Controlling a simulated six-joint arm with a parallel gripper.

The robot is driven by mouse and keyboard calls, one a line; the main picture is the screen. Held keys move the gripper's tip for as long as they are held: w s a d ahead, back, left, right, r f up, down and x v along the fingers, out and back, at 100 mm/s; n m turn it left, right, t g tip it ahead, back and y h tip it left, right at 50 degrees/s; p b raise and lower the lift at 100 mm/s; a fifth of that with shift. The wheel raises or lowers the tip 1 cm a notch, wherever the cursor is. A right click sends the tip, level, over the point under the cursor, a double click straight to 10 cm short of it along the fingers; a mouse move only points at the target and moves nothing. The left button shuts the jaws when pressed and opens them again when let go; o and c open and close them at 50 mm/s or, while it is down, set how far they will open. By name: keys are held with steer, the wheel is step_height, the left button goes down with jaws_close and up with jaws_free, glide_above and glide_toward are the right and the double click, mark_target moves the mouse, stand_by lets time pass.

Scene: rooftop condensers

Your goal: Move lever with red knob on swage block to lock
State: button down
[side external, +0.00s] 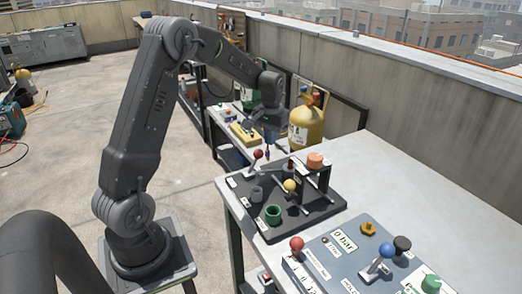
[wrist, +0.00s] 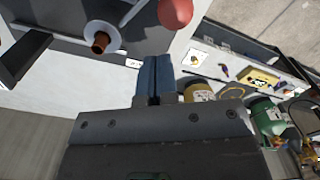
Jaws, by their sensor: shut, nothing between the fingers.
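A lever with a red knob (side external: 258,154) stands at the far left corner of a dark plate (side external: 300,215), seemingly the swage block, on the grey table. The red knob (wrist: 175,12) is also at the top of the wrist view, just beyond my fingertips. My gripper (side external: 267,152) hangs beside the knob, close to it; I cannot tell whether they touch. Its blue fingers (wrist: 154,80) are together and hold nothing. The plate also carries a yellow-knobbed lever (side external: 290,185), a green cup (side external: 273,214) and a black frame with an orange knob (side external: 315,160).
A blue-grey panel (side external: 340,255) in front has another red knob (side external: 297,244), a blue-knobbed lever (side external: 386,250) and a green knob (side external: 431,283). A yellow cylinder (side external: 307,125) stands behind the plate. The table's right side (side external: 420,180) is clear.

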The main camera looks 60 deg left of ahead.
steer(key=shift+r, duration=2.25)
steer(key=s+d+r+m+t, duration=0.2)
steer(key=s+d+r, duration=0.3)
steer(key=d, duration=0.3)
steer(key=s+d+r+m+t, duration=0.1)
steer(key=s+d+r, duration=0.4)
steer(key=d, duration=0.2)
steer(key=s+d+m+t, duration=0.2)
steer(key=s+d, duration=0.6)
steer(key=s, duration=0.4)
steer(key=shift+f+m+t, duration=0.3)
steer(key=shift+f+m, duration=0.1)
steer(key=shift+m, duration=0.1)
